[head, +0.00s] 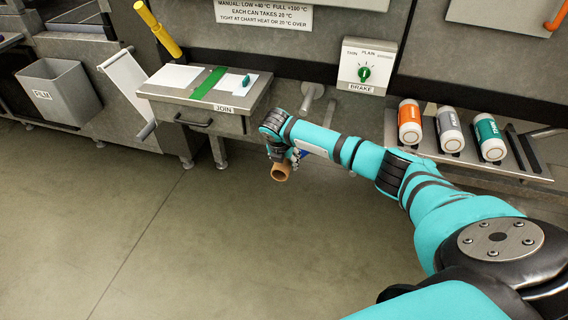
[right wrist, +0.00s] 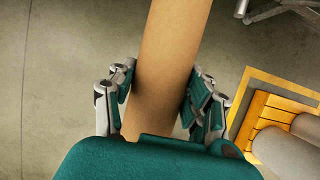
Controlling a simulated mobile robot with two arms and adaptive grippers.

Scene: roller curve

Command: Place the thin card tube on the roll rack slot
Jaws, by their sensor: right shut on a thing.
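A brown card tube (head: 281,171) is held by my right gripper (head: 278,150) above the floor, in front of the bench in the head view. In the right wrist view the tube (right wrist: 168,60) runs up between the two finger pads of the gripper (right wrist: 163,98), which are closed on its sides. The tube's open end faces down toward the camera in the head view. A low metal rack (head: 390,122) at the right carries three labelled cylinders, orange, grey and teal; I cannot tell whether this is the roll rack. My left gripper is not in view.
A metal JOIN table (head: 236,111) stands left of the gripper, with a grey bin (head: 58,92) farther left. A short stub (head: 312,92) sticks out from the bench beside it. Floor in front is clear.

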